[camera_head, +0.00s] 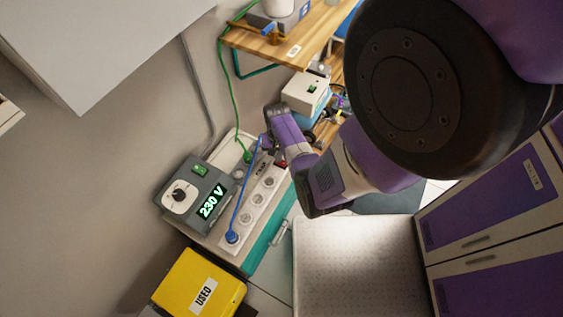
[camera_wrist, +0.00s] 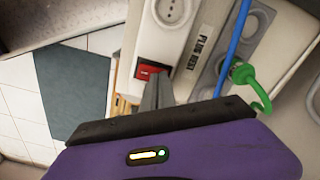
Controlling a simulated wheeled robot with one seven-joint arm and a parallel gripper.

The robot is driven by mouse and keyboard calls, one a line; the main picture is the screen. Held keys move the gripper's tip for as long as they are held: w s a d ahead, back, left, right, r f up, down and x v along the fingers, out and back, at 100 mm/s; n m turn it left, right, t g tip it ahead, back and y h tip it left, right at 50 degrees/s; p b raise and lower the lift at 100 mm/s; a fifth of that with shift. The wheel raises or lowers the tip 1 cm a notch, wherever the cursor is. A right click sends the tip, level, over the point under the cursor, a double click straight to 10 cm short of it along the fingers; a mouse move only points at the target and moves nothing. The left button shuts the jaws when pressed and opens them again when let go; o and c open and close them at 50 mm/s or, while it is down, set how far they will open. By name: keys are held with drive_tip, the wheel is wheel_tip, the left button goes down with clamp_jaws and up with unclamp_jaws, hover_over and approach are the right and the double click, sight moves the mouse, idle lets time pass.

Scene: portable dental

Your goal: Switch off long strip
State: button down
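The long strip (camera_head: 246,221) is a white power strip with several round sockets, lying on a bench against the wall. A red rocker switch (camera_wrist: 147,71) sits at that end, next to a socket. The switch is small in the head view (camera_head: 281,163). In the head view my arm partly hides the fingers.
A green plug (camera_wrist: 244,74) and blue cord (camera_wrist: 236,45) are close to the strip's right in the wrist view. A grey box reading 230 V (camera_head: 197,197) stands beside the strip. A yellow box marked USED (camera_head: 198,284) and a wooden shelf (camera_head: 290,35) are nearby.

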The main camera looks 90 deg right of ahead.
wheel_tip(320, 180, up, 7)
drive_tip(key=p, duration=0.7)
idle(0.4)
drive_tip(key=shift+f, duration=0.1)
idle(0.4)
